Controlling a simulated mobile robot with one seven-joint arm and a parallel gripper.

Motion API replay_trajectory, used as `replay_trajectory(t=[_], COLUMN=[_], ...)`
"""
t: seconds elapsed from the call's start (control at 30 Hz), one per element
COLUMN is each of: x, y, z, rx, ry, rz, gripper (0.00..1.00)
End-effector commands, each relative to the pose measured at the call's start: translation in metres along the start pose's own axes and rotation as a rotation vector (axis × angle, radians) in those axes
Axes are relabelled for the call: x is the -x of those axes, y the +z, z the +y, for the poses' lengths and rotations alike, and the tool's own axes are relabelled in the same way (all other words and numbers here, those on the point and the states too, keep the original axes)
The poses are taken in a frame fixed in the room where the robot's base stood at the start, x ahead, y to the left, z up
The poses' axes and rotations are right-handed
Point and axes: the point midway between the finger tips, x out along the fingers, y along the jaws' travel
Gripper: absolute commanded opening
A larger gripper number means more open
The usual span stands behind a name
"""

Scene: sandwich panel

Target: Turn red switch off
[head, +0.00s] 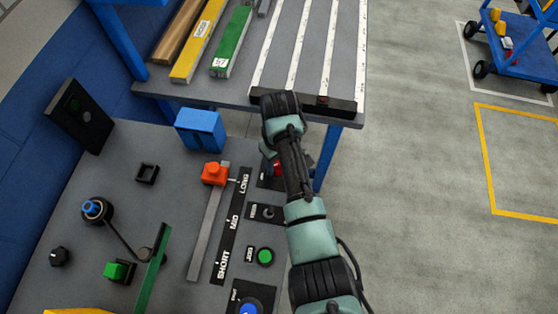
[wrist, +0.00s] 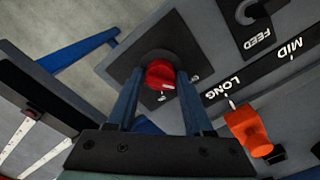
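The red switch (wrist: 160,74) is a round red knob on a dark square plate on the grey panel. In the wrist view it shows between the tips of my gripper's two blue fingers (wrist: 156,82), one on each side. The fingers stand apart, and I cannot tell whether they touch the knob. In the head view my arm covers much of the switch, and only a bit of red (head: 277,168) shows to the left of it. Marks beside the knob are partly hidden by the right finger.
An orange slider knob (wrist: 250,132) stands by the LONG mark, close to my gripper. The FEED switch (head: 266,212) and a green button (head: 265,257) lie nearer. A bench with several bars (head: 345,50) is behind the panel.

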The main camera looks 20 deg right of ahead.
Motion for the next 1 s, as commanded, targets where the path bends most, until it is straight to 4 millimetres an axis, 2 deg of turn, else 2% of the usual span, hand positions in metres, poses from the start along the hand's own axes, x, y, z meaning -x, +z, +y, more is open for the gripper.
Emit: replay_trajectory(t=[0.03, 0.1, 0.4, 0.53, 0.67, 1.0], x=[0.0, 0.0, 0.0, 0.01, 0.033, 0.105], y=[0.0, 0.0, 0.0, 0.0, -0.001, -0.001], z=[0.0, 0.0, 0.0, 0.0, 0.0, 0.0], rx=[0.0, 0.0, -0.002, -0.002, -0.002, -0.002], ry=[0.0, 0.0, -0.001, 0.0, 0.002, 0.002], rz=[0.001, 0.0, -0.001, 0.0, 0.002, 0.004], gripper=[0.63, 0.75, 0.76, 0.76, 0.76, 0.76])
